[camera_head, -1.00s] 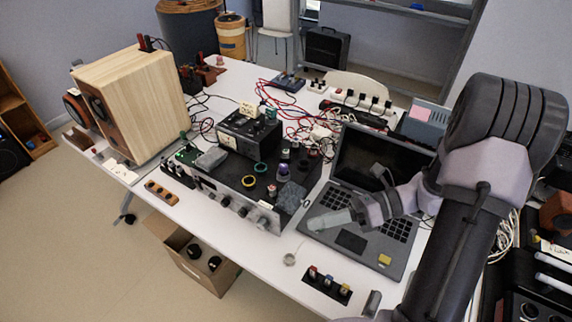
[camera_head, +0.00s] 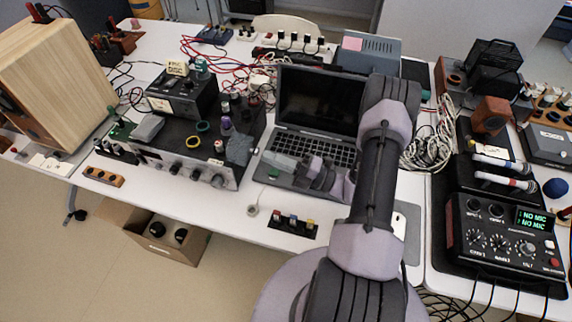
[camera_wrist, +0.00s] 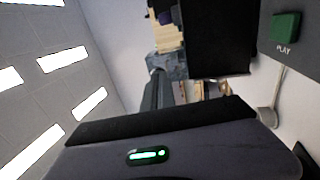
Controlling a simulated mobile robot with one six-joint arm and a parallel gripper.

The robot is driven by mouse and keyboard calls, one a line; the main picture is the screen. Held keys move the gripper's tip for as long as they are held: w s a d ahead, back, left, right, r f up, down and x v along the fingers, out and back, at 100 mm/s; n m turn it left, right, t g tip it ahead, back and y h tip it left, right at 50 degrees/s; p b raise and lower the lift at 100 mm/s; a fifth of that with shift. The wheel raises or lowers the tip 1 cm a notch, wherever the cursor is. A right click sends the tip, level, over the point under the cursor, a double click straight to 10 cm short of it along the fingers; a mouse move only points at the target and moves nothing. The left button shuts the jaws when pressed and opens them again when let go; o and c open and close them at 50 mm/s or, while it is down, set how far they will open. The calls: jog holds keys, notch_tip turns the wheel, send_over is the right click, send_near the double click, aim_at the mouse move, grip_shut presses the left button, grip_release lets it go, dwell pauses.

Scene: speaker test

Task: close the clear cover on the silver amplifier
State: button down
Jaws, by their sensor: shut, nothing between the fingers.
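A wide amplifier with a dark top and a silver-looking front panel with knobs (camera_head: 203,176) sits on the white table, left of the laptop, in the head view. Several small items stand on its top. I cannot make out a clear cover in these frames. My gripper (camera_head: 280,163) is shut and empty, low over the left front part of the open laptop, a little right of the amplifier. In the wrist view my gripper's fingers (camera_wrist: 155,92) show as a dark grey shape near the middle.
The open laptop (camera_head: 318,110) stands behind my arm. A green PLAY button (camera_wrist: 285,27) shows in the wrist view. A wooden speaker (camera_head: 55,75) is on the left, a black mixer (camera_head: 505,242) on the right. A small panel with coloured knobs (camera_head: 293,223) lies at the table's front edge.

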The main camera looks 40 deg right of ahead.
jog(key=shift+w+a+r, duration=0.1)
jog(key=shift+w+a, duration=0.1)
jog(key=shift+w, duration=0.15)
jog(key=shift+r, duration=0.1)
